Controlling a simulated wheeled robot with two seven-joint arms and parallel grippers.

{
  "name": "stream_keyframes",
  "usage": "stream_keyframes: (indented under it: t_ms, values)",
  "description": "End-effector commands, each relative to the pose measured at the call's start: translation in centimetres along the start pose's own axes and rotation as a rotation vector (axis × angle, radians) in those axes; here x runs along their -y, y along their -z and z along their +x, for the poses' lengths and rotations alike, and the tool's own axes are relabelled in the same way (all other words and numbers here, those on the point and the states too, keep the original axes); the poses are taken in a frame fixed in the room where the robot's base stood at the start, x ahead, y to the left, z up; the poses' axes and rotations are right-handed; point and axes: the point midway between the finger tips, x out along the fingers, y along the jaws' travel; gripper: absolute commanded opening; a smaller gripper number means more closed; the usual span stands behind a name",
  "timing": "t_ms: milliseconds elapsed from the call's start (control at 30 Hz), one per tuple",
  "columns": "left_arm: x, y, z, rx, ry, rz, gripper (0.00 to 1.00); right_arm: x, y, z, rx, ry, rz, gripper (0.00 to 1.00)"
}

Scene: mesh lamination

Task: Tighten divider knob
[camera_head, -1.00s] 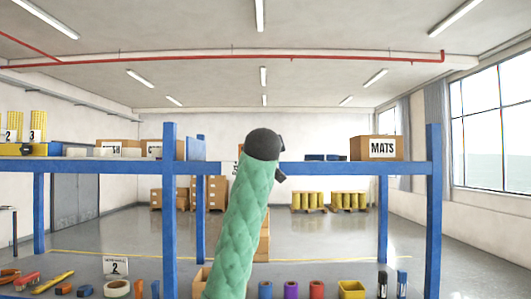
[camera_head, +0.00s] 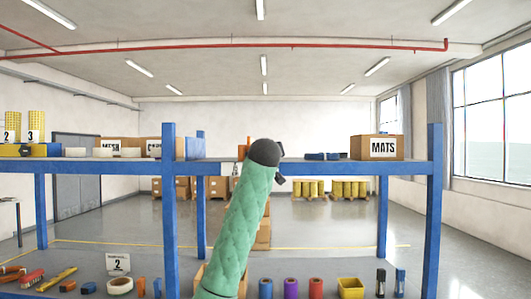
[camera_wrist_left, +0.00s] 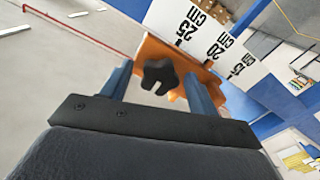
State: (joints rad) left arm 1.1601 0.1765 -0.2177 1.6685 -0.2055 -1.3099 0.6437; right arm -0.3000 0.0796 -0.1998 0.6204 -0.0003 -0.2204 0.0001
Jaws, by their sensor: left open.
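A black star-shaped knob (camera_wrist_left: 159,77) sits on an orange bracket (camera_wrist_left: 188,62) in the left wrist view. White scale plates marked 25 cm, 20 cm and 15 cm (camera_wrist_left: 193,24) stand beside the bracket. My left gripper (camera_wrist_left: 157,74) is open, with one blue-grey finger on each side of the knob. I cannot tell whether the fingers touch it. In the head view, a green-sleeved arm of mine rises to the blue shelf and its dark end hides the jaws. A small orange part (camera_head: 248,144) shows just beside that end. My right gripper is not in view.
The blue shelf rack (camera_head: 310,167) spans the view. A MATS box (camera_head: 377,147) stands on its upper right, and MESH boxes (camera_head: 113,146) stand at the left. Rolls and a yellow bin (camera_head: 350,288) sit on the lower level.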

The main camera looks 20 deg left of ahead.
Motion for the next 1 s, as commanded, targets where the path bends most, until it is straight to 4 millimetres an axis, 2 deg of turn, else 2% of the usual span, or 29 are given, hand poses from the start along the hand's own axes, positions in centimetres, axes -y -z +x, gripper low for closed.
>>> stream_keyframes:
  t_ms: [133, 167, 367, 400, 733, 1000]
  values:
    - [0.0, 0.0, 0.0, 0.0, 0.0, 0.0, 0.6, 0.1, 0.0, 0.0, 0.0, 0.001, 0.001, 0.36]
    - [0.0, 0.0, 0.0, 0.0, 0.0, 0.0, 0.56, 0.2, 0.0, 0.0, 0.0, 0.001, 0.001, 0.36]
    - [0.0, 0.0, 0.0, 0.0, 0.0, 0.0, 0.17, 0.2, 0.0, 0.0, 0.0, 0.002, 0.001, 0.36]
    - [0.0, 0.0, 0.0, 0.0, 0.0, 0.0, 0.15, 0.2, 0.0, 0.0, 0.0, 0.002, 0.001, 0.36]
    - [0.1, -0.1, -0.1, -0.001, 0.0, 0.05, 0.15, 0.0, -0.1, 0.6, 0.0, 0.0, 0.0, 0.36]
    - [0.2, -0.2, -0.1, -0.002, 0.001, 0.227, 0.15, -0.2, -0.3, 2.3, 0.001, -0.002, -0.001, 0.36]
